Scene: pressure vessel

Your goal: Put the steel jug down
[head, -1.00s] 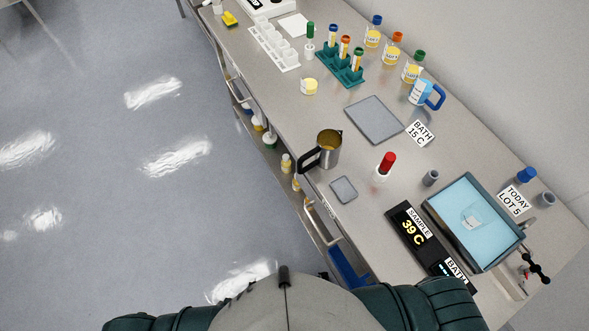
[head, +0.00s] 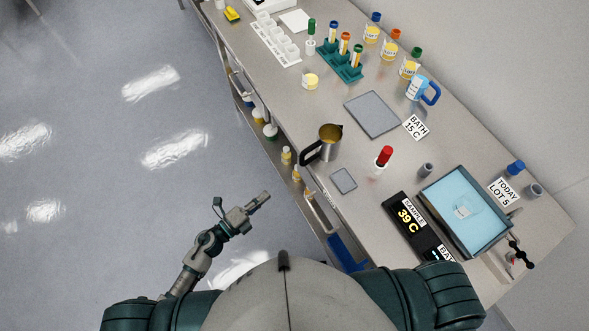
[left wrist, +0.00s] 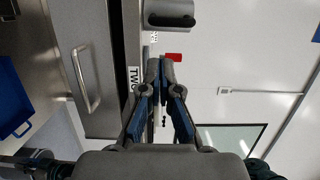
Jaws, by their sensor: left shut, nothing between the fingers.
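The steel jug (head: 329,142) stands upright on the bench near its front edge, with its black handle toward the floor side and a yellowish content inside. In the left wrist view a grey rounded body with a dark handle (left wrist: 172,14) shows at the top edge and looks like the jug, cut off by the frame. My left gripper (head: 262,199) is over the floor in front of the bench, apart from the jug. Its fingers (left wrist: 160,62) are shut with nothing between them. My right gripper is not in view.
A small grey pad (head: 344,180) and a larger grey pad (head: 372,114) lie on the bench. A red-capped bottle (head: 383,157), the sample display (head: 411,218) and a water bath (head: 464,212) stand to the right. A teal tube rack (head: 341,62) stands behind.

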